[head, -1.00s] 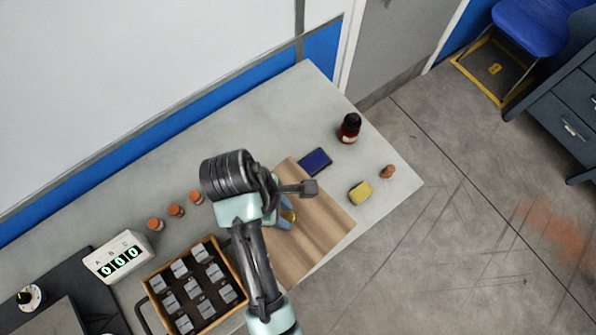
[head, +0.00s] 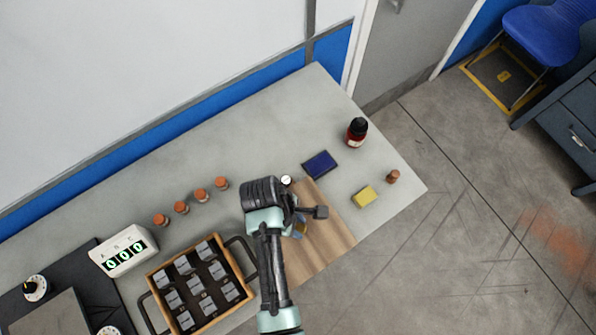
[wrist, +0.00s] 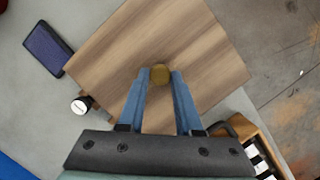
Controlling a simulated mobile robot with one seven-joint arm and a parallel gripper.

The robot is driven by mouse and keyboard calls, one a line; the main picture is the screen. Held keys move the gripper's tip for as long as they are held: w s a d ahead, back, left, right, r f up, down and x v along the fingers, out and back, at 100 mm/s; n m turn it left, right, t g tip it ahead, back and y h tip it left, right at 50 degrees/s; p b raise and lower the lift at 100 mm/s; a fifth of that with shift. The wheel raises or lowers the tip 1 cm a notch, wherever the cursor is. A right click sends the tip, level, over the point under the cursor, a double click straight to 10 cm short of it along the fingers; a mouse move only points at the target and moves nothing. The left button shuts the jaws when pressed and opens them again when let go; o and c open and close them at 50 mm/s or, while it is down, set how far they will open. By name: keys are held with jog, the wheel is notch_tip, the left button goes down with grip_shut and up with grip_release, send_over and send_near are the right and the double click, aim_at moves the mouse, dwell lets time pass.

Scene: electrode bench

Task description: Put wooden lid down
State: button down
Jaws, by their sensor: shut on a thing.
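The wooden lid is a flat, square, striped brown board (head: 325,232) with a small round knob (wrist: 160,74) at its middle. My gripper (wrist: 160,82) is shut on the knob, one blue finger on each side. The lid is roughly level below the fingers. In the head view it lies over the right part of the grey bench, right of the wooden tray (head: 152,275), and my arm hides its left side. I cannot tell whether its underside touches anything.
The tray holds several grey blocks. Several brown cylinders (head: 200,195) and a counter box (head: 124,250) stand left.

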jog(key=shift+f, duration=0.1)
jog(key=c, duration=0.6)
grip_release()
